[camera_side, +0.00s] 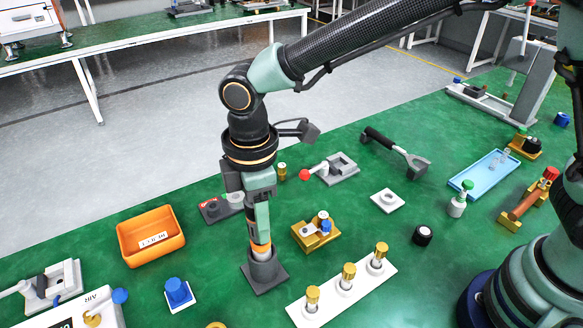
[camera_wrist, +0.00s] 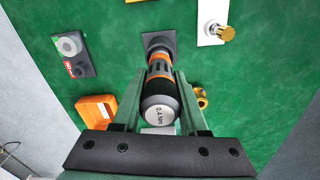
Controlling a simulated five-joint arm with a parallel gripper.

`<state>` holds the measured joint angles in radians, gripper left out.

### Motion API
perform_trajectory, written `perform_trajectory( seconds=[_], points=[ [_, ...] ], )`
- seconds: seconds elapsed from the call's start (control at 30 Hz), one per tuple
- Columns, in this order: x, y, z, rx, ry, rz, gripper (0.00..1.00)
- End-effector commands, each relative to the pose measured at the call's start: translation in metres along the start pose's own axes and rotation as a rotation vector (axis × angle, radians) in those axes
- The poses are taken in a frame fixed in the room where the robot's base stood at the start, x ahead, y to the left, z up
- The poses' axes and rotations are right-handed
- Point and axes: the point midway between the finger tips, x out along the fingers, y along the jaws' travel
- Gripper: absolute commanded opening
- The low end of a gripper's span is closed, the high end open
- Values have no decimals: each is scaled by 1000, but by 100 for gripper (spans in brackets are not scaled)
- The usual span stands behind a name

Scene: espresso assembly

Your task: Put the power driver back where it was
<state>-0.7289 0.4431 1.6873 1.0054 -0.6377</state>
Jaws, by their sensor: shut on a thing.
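The power driver (camera_wrist: 158,92), black with orange bands and a round end marked 0.4 Nm, stands upright between the fingers of my gripper (camera_wrist: 161,80). My gripper (camera_side: 257,228) is shut on it. In the side view the driver's orange-banded lower part (camera_side: 260,249) shows below the fingers. It meets the collar of a dark grey stand (camera_side: 265,275) with a square base. The stand also shows beyond the driver in the wrist view (camera_wrist: 158,40). The driver's tip is hidden, and I cannot tell how deep it sits in the collar.
An orange bin (camera_side: 150,236) stands to the left. A blue-capped part (camera_side: 178,291) is in front of it. A gold fixture (camera_side: 316,231) and a white strip with gold-topped pegs (camera_side: 339,289) are close on the right. A grey plate with a red label (camera_side: 210,212) lies behind.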

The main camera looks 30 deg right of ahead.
Motion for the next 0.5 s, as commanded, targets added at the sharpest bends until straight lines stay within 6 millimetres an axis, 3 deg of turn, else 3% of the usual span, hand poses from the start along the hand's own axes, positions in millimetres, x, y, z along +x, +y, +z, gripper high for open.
perform_trajectory(
  seconds=[0.17,0.2,0.27,0.5],
  points=[
    [2,0,0,0,1,1,0],
    [3,0,0,0,0,0,50],
    [3,0,0,0,0,0,73],
    [2,0,0,0,0,0,73]
  ],
)
